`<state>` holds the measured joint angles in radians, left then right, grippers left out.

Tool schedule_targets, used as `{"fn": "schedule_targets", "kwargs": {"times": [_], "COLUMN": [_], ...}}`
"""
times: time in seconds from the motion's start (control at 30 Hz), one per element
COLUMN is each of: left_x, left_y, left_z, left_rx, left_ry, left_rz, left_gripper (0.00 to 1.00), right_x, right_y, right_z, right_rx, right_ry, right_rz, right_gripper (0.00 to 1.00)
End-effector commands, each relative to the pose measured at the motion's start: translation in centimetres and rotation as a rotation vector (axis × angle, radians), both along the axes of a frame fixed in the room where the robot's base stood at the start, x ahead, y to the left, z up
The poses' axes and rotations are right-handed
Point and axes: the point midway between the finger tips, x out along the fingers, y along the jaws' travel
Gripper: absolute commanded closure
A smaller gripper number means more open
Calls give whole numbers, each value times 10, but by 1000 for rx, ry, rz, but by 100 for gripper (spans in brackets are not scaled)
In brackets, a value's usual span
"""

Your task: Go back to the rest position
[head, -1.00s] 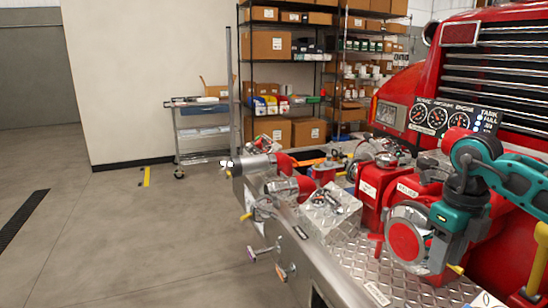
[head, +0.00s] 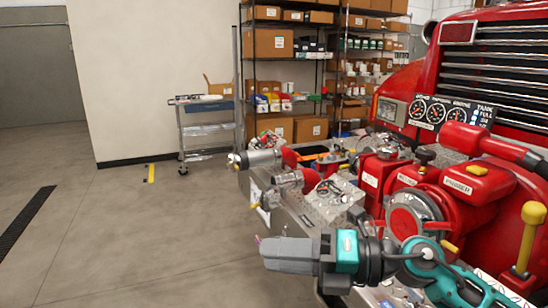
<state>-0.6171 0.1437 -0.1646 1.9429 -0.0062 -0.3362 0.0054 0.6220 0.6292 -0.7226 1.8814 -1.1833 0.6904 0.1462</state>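My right gripper (head: 266,253) is in the lower middle of the head view, in front of the bumper's near edge. It points left, and its arm comes in from the lower right. I see it side-on, so the gap between its fingers does not show. No object shows in it. My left gripper is not in view.
The truck's diamond-plate bumper (head: 322,208) holds hose fittings, red valves and a yellow-handled lever (head: 530,232). A gauge panel (head: 436,112) stands behind the pump. A grey cart (head: 205,133) and shelves with boxes (head: 271,44) are at the back.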

Motion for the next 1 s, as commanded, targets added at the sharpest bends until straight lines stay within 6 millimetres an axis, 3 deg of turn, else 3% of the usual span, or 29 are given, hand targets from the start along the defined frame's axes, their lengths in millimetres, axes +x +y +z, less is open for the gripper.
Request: {"fn": "schedule_targets", "kwargs": {"times": [0.07,0.2,0.37,0.47,0.57,0.67,0.8,1.0], "left_x": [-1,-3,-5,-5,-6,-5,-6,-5], "left_y": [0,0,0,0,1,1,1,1], "left_z": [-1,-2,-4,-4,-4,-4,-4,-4], "left_rx": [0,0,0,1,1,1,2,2], "left_ry": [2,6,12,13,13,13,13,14], "left_rz": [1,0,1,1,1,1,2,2], "left_gripper": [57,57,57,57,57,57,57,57], "right_x": [-1,13,31,36,33,15,-32,-102], "right_y": [4,-15,-59,-92,-125,-155,-183,-195], "right_z": [20,43,35,11,-28,-77,-146,-204], "right_rx": [205,522,799,935,1037,1101,1110,1024], "right_ry": [79,246,480,648,844,1057,1358,1666], "right_rz": [-88,-295,-564,-754,-966,-1189,-1489,-1773], "right_gripper": [62,62,62,62,62,62,62,62]}}
